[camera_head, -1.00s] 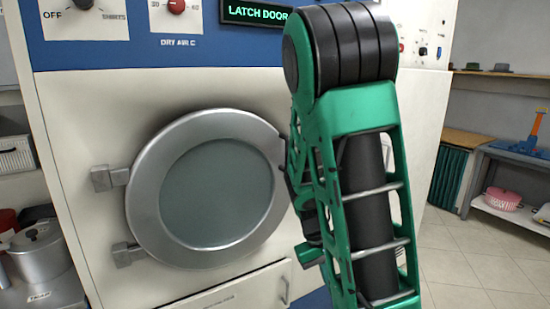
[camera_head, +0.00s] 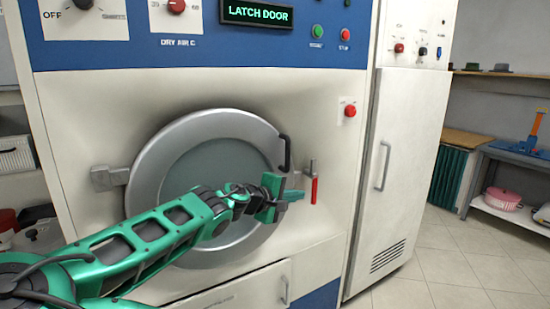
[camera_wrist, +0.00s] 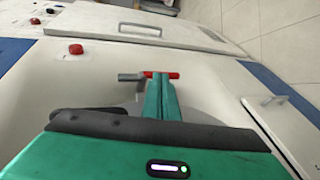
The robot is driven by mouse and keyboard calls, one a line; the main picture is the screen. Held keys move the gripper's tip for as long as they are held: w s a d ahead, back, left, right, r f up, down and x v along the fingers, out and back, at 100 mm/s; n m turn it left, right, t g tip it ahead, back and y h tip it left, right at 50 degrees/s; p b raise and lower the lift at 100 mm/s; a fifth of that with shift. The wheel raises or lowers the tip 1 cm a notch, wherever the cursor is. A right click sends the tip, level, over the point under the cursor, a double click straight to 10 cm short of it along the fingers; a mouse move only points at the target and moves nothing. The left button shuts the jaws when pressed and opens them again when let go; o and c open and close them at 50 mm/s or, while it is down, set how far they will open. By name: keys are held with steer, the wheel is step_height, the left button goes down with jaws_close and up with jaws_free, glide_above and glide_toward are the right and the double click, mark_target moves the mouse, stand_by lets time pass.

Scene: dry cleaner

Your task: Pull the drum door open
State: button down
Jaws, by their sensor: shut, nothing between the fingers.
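The drum door (camera_head: 158,163) is a round window in a wide silver ring, hinged at the left on the white machine. It looks closed or nearly so. A black curved handle (camera_head: 286,153) is on its upper right rim. Right of the rim is a latch with a red grip (camera_head: 314,189), hanging down; it also shows in the wrist view (camera_wrist: 162,75). My gripper (camera_head: 298,195) is shut and empty, just left of the red grip and below the black handle. In the wrist view its fingertips (camera_wrist: 162,82) are close to the latch; I cannot tell if they touch. My arm hides the door's lower part.
A display (camera_head: 257,13) above reads "LATCH DOOR". A red button (camera_head: 350,111) is right of the door. A drawer (camera_head: 235,289) with a handle lies below. A tall white cabinet (camera_head: 408,150) stands at the right. Floor (camera_head: 470,270) at front right is clear.

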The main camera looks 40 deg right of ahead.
mark_target(277, 155)
steer(key=w+a+r+n+t+h, duration=0.25)
steer(key=w+a+r+t, duration=0.25)
steer(key=a+r, duration=0.55)
steer(key=shift+y, duration=0.25)
steer(key=shift+s+x, duration=0.2)
steer(key=shift+x, duration=2.45)
steer(key=shift+s+x, duration=0.2)
steer(key=shift+x, duration=2.4)
steer(key=shift+f, duration=0.1)
